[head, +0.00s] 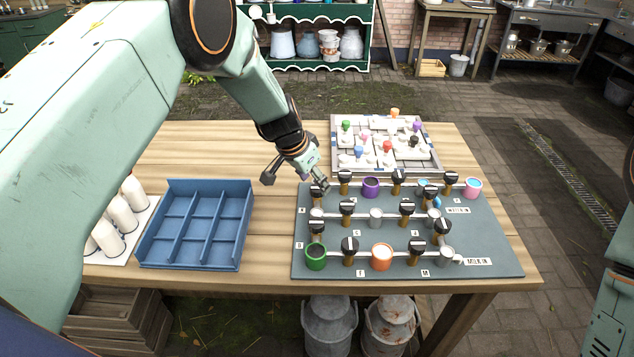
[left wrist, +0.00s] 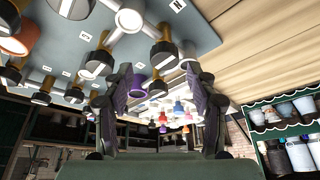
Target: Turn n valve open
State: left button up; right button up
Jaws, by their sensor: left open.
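The grey valve board (head: 480,220) lies on the wooden table and carries several black-capped valves on brass stems, joined by white pipes. A label reading N (left wrist: 177,5) shows in the left wrist view, close to a black-capped valve (left wrist: 162,52) that appears between and beyond my fingers. The valve at the board's far left corner (head: 317,190) seems to be this one; its label is too small to read in the head view. My left gripper (head: 296,183) is open and empty, with one fingertip close to that valve. Contact and the exact handle angle cannot be told.
Coloured cups, such as the green one (head: 316,257) and orange one (head: 381,257), stand among the valves. A pale board with coloured knobs (head: 335,165) lies behind. A blue divided tray (head: 243,225) and white bottles (head: 133,193) are at left. Bare table lies between tray and board.

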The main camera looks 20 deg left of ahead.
aim_at(317, 187)
pick_arm(q)
jog(key=x, duration=0.4)
jog(key=shift+w+a+r, duration=0.1)
jog(key=shift+w+a, duration=0.15)
jog(key=shift+a, duration=0.15)
jog(key=shift+s+d+r, duration=0.25)
jog(key=shift+s+r, duration=0.1)
jog(key=shift+c, duration=0.6)
jog(key=shift+w+a+f, duration=0.2)
jog(key=shift+w+f, duration=0.1)
jog(key=c, duration=0.5)
jog(key=shift+d+r, duration=0.1)
jog(key=shift+d, duration=0.05)
jog(key=shift+c, duration=2.6)
pick_arm(e)
jog(key=shift+w+a+r, duration=0.1)
jog(key=shift+w+a, duration=0.05)
jog(key=shift+a, duration=0.05)
